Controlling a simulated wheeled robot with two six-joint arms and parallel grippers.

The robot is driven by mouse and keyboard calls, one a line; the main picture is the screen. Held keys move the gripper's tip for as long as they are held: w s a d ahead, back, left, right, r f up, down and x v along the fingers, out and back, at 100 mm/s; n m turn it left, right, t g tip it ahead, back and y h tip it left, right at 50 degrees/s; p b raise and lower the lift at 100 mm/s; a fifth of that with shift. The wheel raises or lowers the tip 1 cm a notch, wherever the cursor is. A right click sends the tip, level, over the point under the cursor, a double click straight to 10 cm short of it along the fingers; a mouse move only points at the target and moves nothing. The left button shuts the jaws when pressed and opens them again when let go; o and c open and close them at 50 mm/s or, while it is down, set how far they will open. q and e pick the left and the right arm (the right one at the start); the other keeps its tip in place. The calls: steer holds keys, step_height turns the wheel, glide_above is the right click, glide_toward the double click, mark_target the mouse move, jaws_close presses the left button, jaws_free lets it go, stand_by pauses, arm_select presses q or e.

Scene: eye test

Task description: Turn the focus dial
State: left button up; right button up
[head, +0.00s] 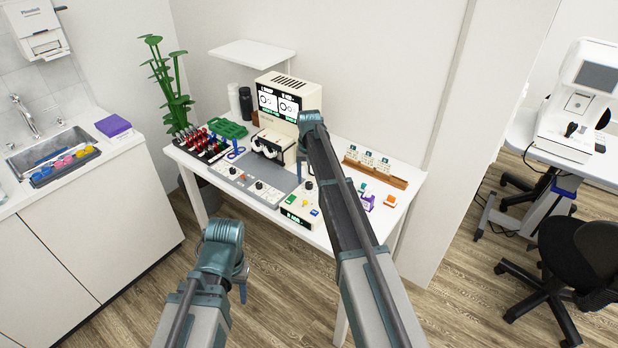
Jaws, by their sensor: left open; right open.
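A grey control panel (240,178) lies on the front of the white table. Another dark knob (308,185) sits on the cream box to the right, close beside my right arm. The labels are too small to tell which knob is the focus dial. My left gripper (241,284) is open and empty, low in front of the table over the floor. My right gripper (303,148) is open, high above the table by the cream viewer (290,95); its fingers are mostly hidden.
A rack of red and blue items (203,146), a green tray (228,128) and a plant (168,85) stand at left. A wooden card holder (375,172) and small coloured blocks (390,201) lie at right. My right arm covers part of the table's middle.

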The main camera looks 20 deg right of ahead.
mark_target(308, 184)
step_height(308, 184, up, 12)
steer(key=p, duration=1.1)
steer(key=s+a+n, duration=0.2)
steer(key=s+a, duration=0.3)
steer(key=s, duration=0.7)
steer(key=s+a+f+n+b, duration=0.1)
steer(key=s+a, duration=0.5)
steer(key=s, duration=0.6)
steer(key=s+a+n+h, duration=0.1)
steer(key=s+a+n, duration=0.3)
steer(key=s, duration=0.8)
steer(key=shift+s+a+f+b, duration=0.3)
steer(key=shift+s+a, duration=0.05)
steer(key=shift+a, duration=0.85)
